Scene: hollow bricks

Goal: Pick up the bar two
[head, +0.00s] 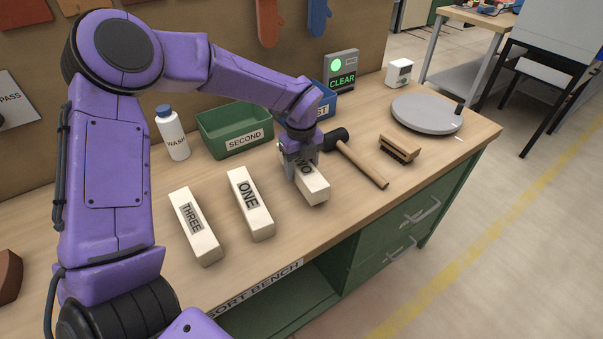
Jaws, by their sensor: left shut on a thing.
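Bar two (314,190) is a cream block whose dark label is partly hidden by my left gripper (300,172). The gripper comes down from above and is shut on the bar. I cannot tell whether the bar still touches the bench top. Bar one (250,204) lies to its left on the bench, and bar three (194,226) lies further left. Both have their labels facing up. My right gripper is not in view.
The wooden bench (345,218) also holds a green SECOND bin (207,134), a blue bin (328,99), a WASH bottle (172,133), a hammer (362,164), a brush (400,148) and a round grey plate (427,113). A display (342,75) reads CLEAR.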

